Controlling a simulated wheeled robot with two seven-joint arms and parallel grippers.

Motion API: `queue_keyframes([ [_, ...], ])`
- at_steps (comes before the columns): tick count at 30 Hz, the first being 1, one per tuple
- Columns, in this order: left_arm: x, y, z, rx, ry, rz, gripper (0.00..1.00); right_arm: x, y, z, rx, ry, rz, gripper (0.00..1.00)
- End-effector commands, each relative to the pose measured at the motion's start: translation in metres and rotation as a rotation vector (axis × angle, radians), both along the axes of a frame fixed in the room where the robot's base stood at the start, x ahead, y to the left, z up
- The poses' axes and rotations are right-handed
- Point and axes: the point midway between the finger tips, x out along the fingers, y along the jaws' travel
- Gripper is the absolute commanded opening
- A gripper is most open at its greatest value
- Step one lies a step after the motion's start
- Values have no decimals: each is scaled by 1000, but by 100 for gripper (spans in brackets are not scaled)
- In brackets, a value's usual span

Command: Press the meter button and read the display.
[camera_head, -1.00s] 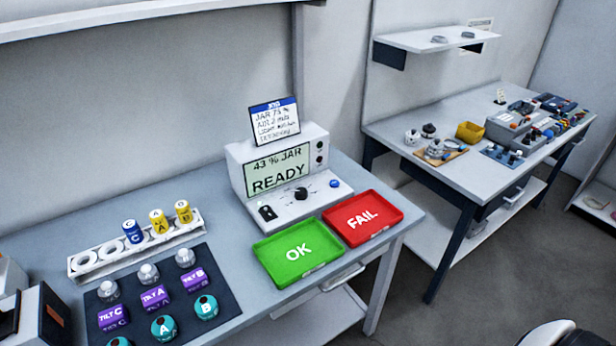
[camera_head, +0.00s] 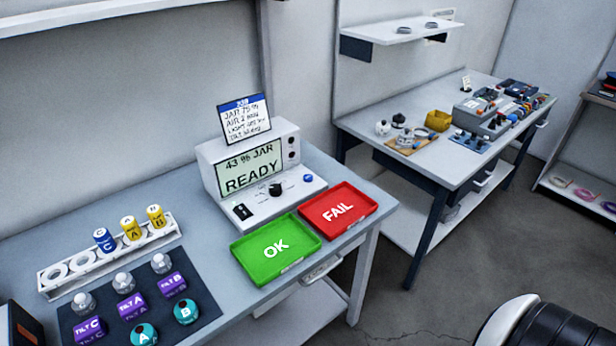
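The meter (camera_head: 206,160) is a white box at the back of the near table. Its green display (camera_head: 252,168) reads "43 % JAR" and "READY". Its sloped front has a black knob (camera_head: 275,189), a blue button (camera_head: 308,178) and a dark switch or socket (camera_head: 242,211). Neither of my grippers shows in the head view.
A green OK tray (camera_head: 262,265) and a red FAIL tray (camera_head: 351,220) lie before the meter, both empty. A white rack (camera_head: 50,276) holds C, A and B cylinders. A dark mat (camera_head: 204,291) carries bottles, purple TILT blocks and teal pieces. A second table (camera_head: 440,168) stands right, with floor between.

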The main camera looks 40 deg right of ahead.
Motion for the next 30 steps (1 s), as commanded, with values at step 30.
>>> queue_keyframes([
  [30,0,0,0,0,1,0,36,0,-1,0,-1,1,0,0],
])
